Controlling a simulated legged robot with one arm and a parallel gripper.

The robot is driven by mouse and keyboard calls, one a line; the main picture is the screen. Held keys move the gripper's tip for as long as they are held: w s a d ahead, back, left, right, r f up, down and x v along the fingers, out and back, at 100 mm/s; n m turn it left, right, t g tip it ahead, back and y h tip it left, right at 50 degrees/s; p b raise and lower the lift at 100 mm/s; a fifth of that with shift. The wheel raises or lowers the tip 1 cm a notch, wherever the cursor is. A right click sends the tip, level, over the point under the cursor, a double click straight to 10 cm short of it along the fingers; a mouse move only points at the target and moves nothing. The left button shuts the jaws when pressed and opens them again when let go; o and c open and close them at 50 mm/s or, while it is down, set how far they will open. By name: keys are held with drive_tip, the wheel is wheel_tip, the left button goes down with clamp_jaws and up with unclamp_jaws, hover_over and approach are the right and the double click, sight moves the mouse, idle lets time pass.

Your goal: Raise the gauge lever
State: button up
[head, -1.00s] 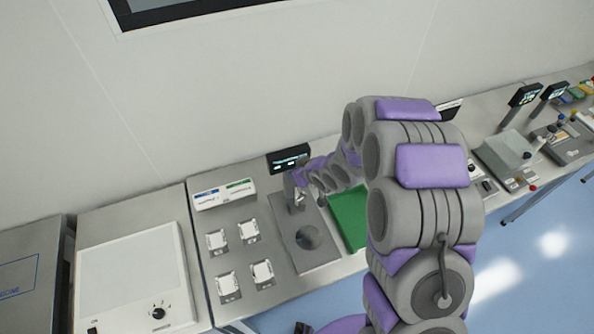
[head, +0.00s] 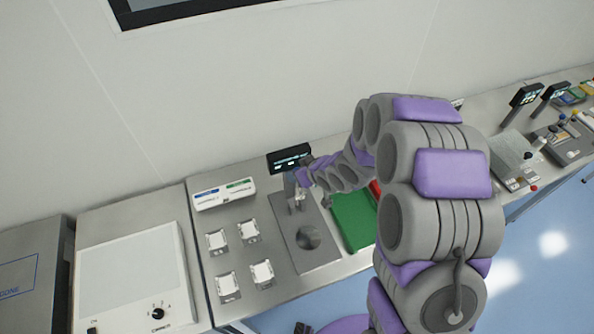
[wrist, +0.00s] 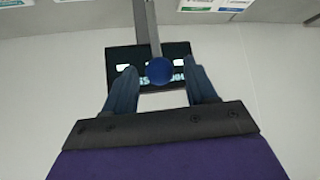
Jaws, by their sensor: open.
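The gauge (head: 318,258) is a grey metal plate with a round disc and an upright stand, on the bench in the head view. Its small black display (head: 289,157) is behind the stand. In the wrist view, a grey lever (wrist: 146,28) ends in a blue ball knob (wrist: 160,70), with the black display (wrist: 120,56) behind it. My gripper (wrist: 163,80) is open, its two dark fingers on either side of the knob, with gaps visible. I cannot tell how deep the knob lies between them. In the head view my gripper is small and partly hidden at the gauge stand.
A green tray (head: 352,220) lies right of the gauge, partly behind my arm. Left of it are several small square fixtures (head: 219,242) and a white box with blue and green labels (head: 223,194). A wall stands behind the bench.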

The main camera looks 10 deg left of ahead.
drive_tip(key=v, duration=1.5)
drive_tip(key=shift+b, duration=0.4)
drive_tip(key=shift+c, duration=0.4)
